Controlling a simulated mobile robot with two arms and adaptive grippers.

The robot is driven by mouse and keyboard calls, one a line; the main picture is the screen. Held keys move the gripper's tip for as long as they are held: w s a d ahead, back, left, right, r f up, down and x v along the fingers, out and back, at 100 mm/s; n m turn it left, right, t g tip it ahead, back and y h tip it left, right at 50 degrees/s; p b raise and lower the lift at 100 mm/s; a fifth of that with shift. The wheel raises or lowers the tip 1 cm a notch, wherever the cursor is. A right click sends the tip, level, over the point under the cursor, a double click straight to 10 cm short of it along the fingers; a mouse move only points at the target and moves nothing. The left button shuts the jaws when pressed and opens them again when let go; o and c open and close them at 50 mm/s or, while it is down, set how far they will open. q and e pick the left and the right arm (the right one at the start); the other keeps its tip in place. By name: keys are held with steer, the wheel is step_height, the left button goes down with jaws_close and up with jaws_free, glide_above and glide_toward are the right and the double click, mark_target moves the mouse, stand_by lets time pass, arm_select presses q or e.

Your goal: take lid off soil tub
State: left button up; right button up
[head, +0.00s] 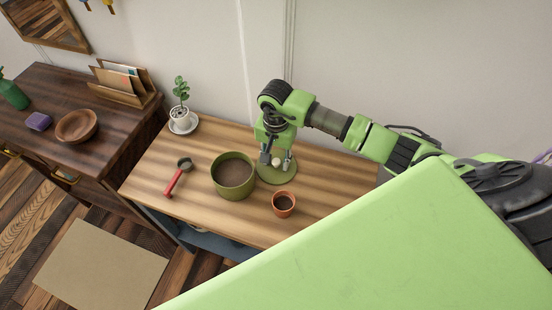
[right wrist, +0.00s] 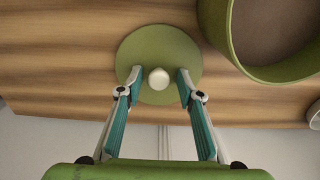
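The soil tub (head: 233,190) is a round olive-green tub, uncovered, with brown soil inside; it also shows in the right wrist view (right wrist: 229,50). Its flat green lid (head: 268,178) appears to lie on the table just right of the tub. The lid (right wrist: 158,42) has a pale round knob (right wrist: 159,79) at its middle. My right gripper (head: 277,162) points down over the lid. In the right wrist view its fingertips (right wrist: 158,76) stand on both sides of the knob, with a gap on each side. My left gripper is not in view.
On the wooden table (head: 170,160) are a terracotta pot (head: 283,204) in front of the lid, a red-handled scoop (head: 178,178) left of the tub, and a potted plant (head: 181,112) at the back. A dark cabinet (head: 60,95) stands at left. The table's front left is clear.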

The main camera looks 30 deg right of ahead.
mark_target(276, 161)
steer(key=shift+r, duration=0.65)
step_height(276, 161, up, 11)
steer(key=b, duration=0.2)
steer(key=shift+s, duration=0.1)
